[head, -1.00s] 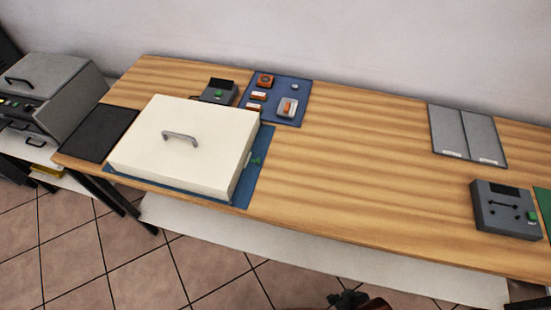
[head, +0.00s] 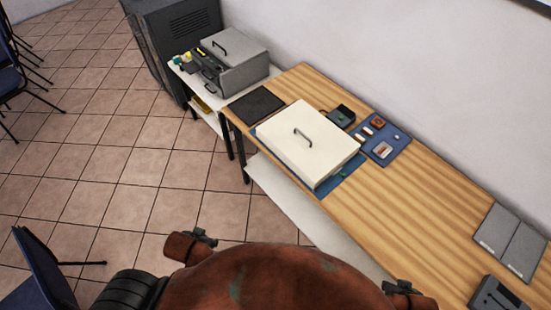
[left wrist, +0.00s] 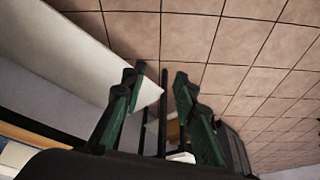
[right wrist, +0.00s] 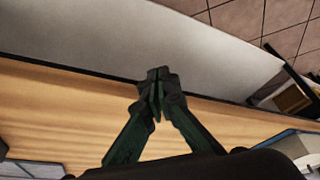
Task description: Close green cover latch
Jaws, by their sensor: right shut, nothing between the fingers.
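A large cream cover (head: 310,143) with a grey handle lies shut over a blue base (head: 345,182) on the wooden table. A tiny green part (head: 343,174), perhaps the latch, shows at the cover's right side; its position is too small to read. My right gripper (head: 403,288) is by the table's front edge, apart from the cover. In the right wrist view, its green-sided fingers (right wrist: 158,85) are together and empty over the table edge. My left gripper (head: 200,237) is over the floor, away from the table. In the left wrist view, its fingers (left wrist: 156,85) are apart and empty.
A dark mat (head: 257,106), a small dark device (head: 340,116) and a blue board (head: 383,145) with small parts surround the cover. Grey panels (head: 508,240) and a grey box (head: 495,294) are at right. A chair (head: 45,270) stands at left. Mid-table is clear.

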